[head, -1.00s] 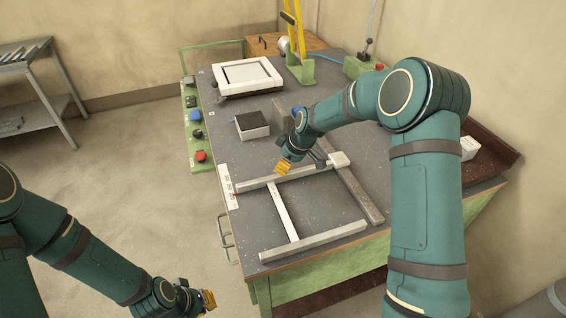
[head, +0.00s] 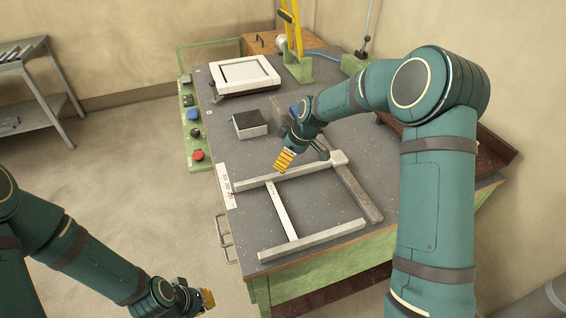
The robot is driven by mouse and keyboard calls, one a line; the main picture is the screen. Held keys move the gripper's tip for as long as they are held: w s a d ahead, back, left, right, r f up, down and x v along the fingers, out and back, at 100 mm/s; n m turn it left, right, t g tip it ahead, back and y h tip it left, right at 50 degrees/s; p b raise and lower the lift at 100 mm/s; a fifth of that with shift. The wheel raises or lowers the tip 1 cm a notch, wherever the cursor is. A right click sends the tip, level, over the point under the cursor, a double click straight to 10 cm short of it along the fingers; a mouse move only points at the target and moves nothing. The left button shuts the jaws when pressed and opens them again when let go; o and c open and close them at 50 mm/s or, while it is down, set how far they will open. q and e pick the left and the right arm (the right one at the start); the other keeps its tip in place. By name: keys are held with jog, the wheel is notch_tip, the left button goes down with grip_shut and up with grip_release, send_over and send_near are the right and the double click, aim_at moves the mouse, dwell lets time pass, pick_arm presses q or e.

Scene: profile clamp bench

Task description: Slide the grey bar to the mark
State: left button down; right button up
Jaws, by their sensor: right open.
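A long dull grey bar (head: 357,190) lies slantwise on the dark bench top, running from the back to the front right. Lighter rails lie to its left: an upper rail (head: 250,183), a lower rail (head: 312,240) and a crosspiece (head: 281,212) between them. A pale block (head: 339,157) sits at the upper rail's right end, by the grey bar. A white marked strip (head: 227,186) lies at the bench's left edge. My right gripper (head: 284,161), open, hovers near the upper rail; contact is unclear. My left gripper (head: 208,299) is off the bench, its jaws unclear.
A black-topped box (head: 250,124) stands behind the rails, and a white framed device (head: 245,76) further back. A green panel with buttons (head: 197,156) runs along the left edge. A yellow lever (head: 292,28) stands at the back. A brown tray (head: 490,150) is at the right.

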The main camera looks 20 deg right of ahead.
jog(key=v, duration=0.8)
jog(key=shift+r, duration=0.2)
jog(key=shift+s+d, duration=0.1)
